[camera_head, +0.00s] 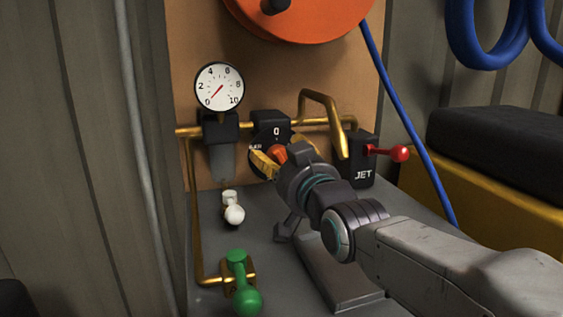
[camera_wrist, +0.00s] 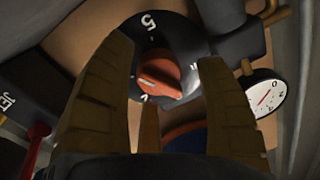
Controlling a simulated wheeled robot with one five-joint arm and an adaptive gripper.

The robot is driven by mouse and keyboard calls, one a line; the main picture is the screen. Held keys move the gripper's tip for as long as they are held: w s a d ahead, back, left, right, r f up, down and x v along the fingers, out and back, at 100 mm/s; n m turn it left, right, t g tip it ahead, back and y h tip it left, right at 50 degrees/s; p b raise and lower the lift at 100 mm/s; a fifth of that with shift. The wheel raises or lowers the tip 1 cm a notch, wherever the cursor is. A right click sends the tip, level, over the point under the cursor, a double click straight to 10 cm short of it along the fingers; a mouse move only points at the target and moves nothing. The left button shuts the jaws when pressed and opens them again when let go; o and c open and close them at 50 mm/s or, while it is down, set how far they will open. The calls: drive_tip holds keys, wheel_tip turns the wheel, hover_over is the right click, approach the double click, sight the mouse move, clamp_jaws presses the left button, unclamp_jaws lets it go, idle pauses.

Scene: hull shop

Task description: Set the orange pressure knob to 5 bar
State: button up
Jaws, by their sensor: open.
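The orange pressure knob (camera_wrist: 165,72) sits on a round black dial (camera_wrist: 190,42) in the wrist view. A white line marks the knob's face, and a white 5 shows at the dial's edge. In the head view the knob (camera_head: 278,153) is partly hidden behind my gripper (camera_head: 281,154). My gripper is open, its tan fingers on either side of the knob; in the wrist view my gripper (camera_wrist: 163,60) shows gaps between fingers and knob. I cannot tell whether a finger touches it. The pressure gauge (camera_head: 219,88) has its red needle toward the low end, near 0.
A black JET valve box (camera_head: 361,160) with a red lever (camera_head: 398,153) stands right of the dial. Brass pipes (camera_head: 325,105) run around it. A white knob (camera_head: 233,213) and a green handle (camera_head: 246,298) are below left. An orange reel (camera_head: 300,18) hangs above.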

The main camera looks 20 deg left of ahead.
drive_tip(key=shift+w+a, duration=0.1)
idle(0.3)
drive_tip(key=c, duration=1.2)
drive_tip(key=shift+m, duration=0.4)
drive_tip(key=m, duration=0.3)
drive_tip(key=shift+m, duration=2.2)
drive_tip(key=shift+r, duration=0.1)
drive_tip(key=shift+w+t, duration=0.1)
drive_tip(key=shift+t, duration=0.2)
